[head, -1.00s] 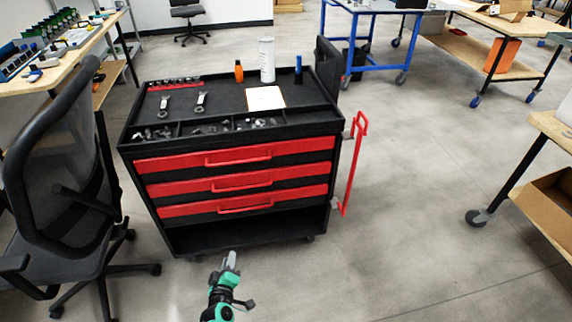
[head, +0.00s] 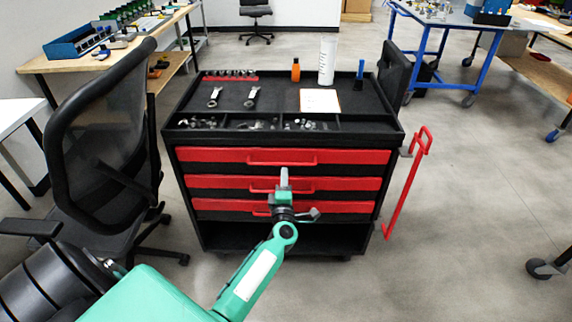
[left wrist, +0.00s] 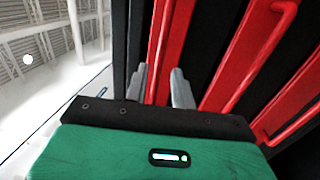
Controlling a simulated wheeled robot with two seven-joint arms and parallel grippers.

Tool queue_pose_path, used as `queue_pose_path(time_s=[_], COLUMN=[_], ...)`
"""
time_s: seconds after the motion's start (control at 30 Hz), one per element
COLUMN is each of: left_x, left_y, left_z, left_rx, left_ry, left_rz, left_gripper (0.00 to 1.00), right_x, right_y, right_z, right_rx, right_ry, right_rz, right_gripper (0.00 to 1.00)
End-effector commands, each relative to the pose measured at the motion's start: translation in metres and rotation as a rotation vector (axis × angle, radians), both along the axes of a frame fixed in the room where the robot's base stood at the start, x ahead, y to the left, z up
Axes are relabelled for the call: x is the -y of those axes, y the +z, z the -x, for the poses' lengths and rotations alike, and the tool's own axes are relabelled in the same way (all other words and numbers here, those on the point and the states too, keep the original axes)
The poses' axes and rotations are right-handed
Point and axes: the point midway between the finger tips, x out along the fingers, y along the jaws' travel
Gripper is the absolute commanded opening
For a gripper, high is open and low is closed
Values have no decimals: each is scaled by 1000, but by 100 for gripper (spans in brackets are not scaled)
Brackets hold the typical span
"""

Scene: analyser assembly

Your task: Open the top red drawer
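The top red drawer (head: 350,156) is the uppermost of three red drawers on a black tool cart, and it looks closed. Its red bar handle (head: 282,162) runs across the middle of its front. My left gripper (head: 284,174) points up in front of the drawer fronts, just below that handle in the picture. Red drawer fronts (left wrist: 235,70) and a handle show sideways there; I cannot tell whether the fingers touch anything. My right gripper is out of view.
The cart top (head: 280,98) holds wrenches, an orange bottle (head: 295,70), a white cylinder (head: 327,60) and small parts. A black office chair (head: 100,140) stands close on the left. A red push handle (head: 405,185) sticks out on the right, with free floor beyond.

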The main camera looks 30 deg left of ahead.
Motion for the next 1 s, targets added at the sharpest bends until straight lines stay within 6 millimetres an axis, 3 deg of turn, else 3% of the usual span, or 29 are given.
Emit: queue_pose_path(time_s=[0.1,0.3,0.73,0.77,0.9,1.0], left_x=[-12,-26,-31,-32,-31,-31], left_y=[5,10,11,11,11,11], left_z=[-21,-43,-51,-51,-51,-51], left_rx=[2,1,-1,-1,-1,-1], left_ry=[0,0,0,0,-1,-1], left_rz=[-2,-2,-1,-1,-1,-1], left_gripper=[26,26,26,24,0,0], right_x=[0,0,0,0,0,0], right_y=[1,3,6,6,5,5], right_z=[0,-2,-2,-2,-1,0], right_rx=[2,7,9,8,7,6], right_ry=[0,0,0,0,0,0], right_rz=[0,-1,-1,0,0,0], right_gripper=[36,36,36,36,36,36])
